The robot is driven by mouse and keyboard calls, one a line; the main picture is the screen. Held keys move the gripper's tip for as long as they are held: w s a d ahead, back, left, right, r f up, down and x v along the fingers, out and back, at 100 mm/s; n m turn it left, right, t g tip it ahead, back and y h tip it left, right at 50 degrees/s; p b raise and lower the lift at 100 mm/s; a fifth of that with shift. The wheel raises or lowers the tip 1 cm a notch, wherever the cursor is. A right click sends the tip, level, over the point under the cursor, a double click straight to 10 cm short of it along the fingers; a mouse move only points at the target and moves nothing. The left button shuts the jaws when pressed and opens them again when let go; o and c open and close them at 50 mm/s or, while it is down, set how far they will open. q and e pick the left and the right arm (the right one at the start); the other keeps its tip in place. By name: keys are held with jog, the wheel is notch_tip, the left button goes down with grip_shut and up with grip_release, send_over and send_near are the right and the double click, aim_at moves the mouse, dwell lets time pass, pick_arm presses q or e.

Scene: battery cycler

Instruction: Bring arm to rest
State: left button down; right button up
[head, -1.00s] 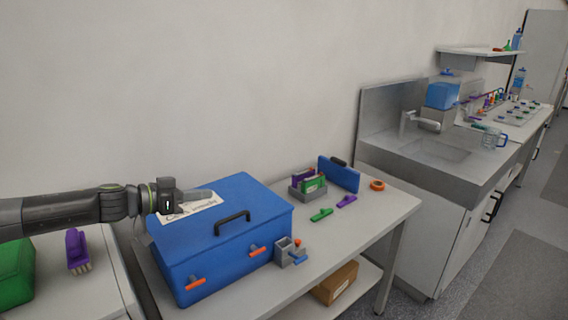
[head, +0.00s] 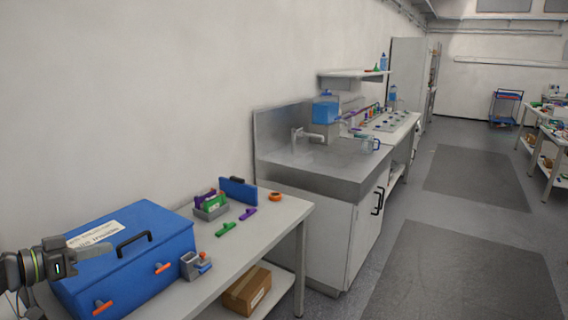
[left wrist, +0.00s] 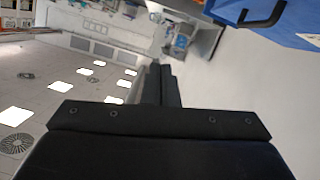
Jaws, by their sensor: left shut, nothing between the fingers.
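My left gripper (head: 96,251) reaches in from the left edge in the head view, over the left end of the blue case. It is shut and empty. The blue case (head: 180,243) with a black handle and orange latches is closed on the grey table. In the left wrist view the shut dark fingers (left wrist: 165,85) point away, and a corner of the blue case (left wrist: 232,12) shows at the upper right. My right gripper is in neither view.
On the table (head: 262,226) are a small grey holder (head: 190,267), green and purple clips, an organiser and an orange ring (head: 275,197). A sink counter (head: 330,175) stands beyond. A cardboard box (head: 246,290) is on the lower shelf. The floor aisle at right is clear.

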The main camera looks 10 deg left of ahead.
pick_arm(q)
jog(key=s+d+f+n+g+y, duration=0.1)
jog(key=s+d+f+y, duration=0.2)
jog(key=f, duration=0.4)
jog(key=s+f+n+y, duration=0.1)
jog(key=s+f+y, duration=0.1)
jog(key=s+f, duration=0.4)
jog(key=s+d+f+n+g+y, duration=0.1)
jog(key=s+d+f+n+y, duration=0.15)
jog(key=f, duration=0.65)
jog(key=s+d+f+m+g, duration=0.1)
jog(key=s+d+f+g, duration=0.3)
jog(key=s+d, duration=0.4)
jog(key=s+d+f+m+g, duration=0.1)
jog(key=s+d+f+g, duration=0.25)
jog(key=s+d, duration=0.4)
jog(key=s+a+f+g, duration=0.1)
jog(key=a+f, duration=0.1)
jog(key=f, duration=1)
jog(key=s+a+f+g, duration=0.1)
jog(key=a+f, duration=0.1)
jog(key=f, duration=1)
jog(key=s+d+f, duration=0.1)
jog(key=s+f, duration=1.3)
jog(key=f, duration=0.1)
jog(key=shift+s+d+f+g, duration=0.35)
jog(key=shift+d+g, duration=0.05)
jog(key=shift+g, duration=0.05)
